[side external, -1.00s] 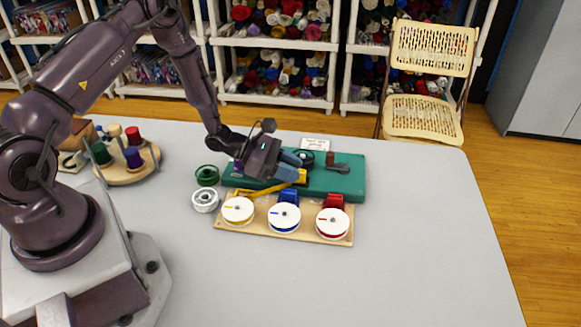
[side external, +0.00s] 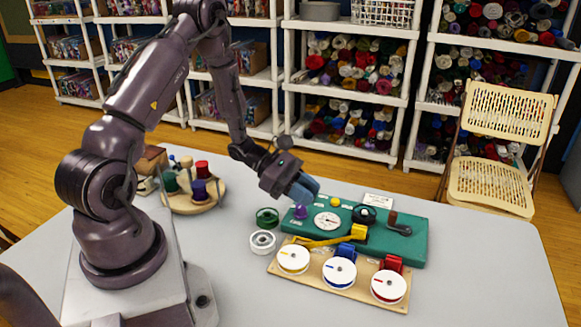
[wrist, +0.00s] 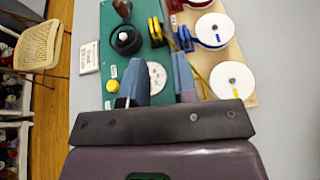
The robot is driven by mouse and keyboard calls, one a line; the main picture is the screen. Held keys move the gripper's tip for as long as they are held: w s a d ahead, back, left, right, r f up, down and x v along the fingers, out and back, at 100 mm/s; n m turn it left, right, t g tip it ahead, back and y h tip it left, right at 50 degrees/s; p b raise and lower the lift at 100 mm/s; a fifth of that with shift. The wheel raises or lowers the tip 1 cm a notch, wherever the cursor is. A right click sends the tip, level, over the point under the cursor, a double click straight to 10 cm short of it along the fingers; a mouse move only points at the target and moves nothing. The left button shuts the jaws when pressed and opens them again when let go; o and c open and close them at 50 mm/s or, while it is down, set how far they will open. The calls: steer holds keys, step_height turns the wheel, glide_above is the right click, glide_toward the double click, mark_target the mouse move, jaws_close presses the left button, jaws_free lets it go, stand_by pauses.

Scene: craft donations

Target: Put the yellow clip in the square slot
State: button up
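The yellow clip (side external: 358,232) sits at the front edge of the green board (side external: 410,252), just behind the blue clip (side external: 345,250). A yellow ribbon (side external: 315,241) runs from it towards the yellow-marked white reel (side external: 293,259). In the wrist view the yellow clip (wrist: 155,32) is beyond my fingertips, apart from them. My gripper (side external: 308,190) is above the left part of the green board. In the wrist view my gripper (wrist: 160,75) is open and empty, with a white dial (wrist: 157,77) showing between the fingers. I cannot make out the square slot or whether the clip sits in it.
The green board also carries a purple knob (side external: 301,213), a yellow button (side external: 334,202), a black wheel (side external: 364,214) and a crank (side external: 400,229). The table's right side is clear.

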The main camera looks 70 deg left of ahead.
steer(key=s+d+r+m+g+y, duration=0.1)
steer(key=s+d+r+m+g, duration=0.2)
steer(key=d+r+m, duration=0.3)
steer(key=s+d+r+m+g+y, duration=0.1)
steer(key=s+d+r+m+g, duration=0.25)
steer(key=r+m, duration=0.45)
steer(key=s+r+m+t+y, duration=0.3)
steer(key=s+r+m+y, duration=0.5)
steer(key=s+r+m, duration=0.1)
steer(key=r+m, duration=0.1)
steer(key=m, duration=0.1)
steer(key=shift+s+r+m, duration=0.15)
steer(key=shift+r+m, duration=0.05)
steer(key=shift+m, duration=0.1)
steer(key=shift+d, duration=0.1)
stand_by(0.4)
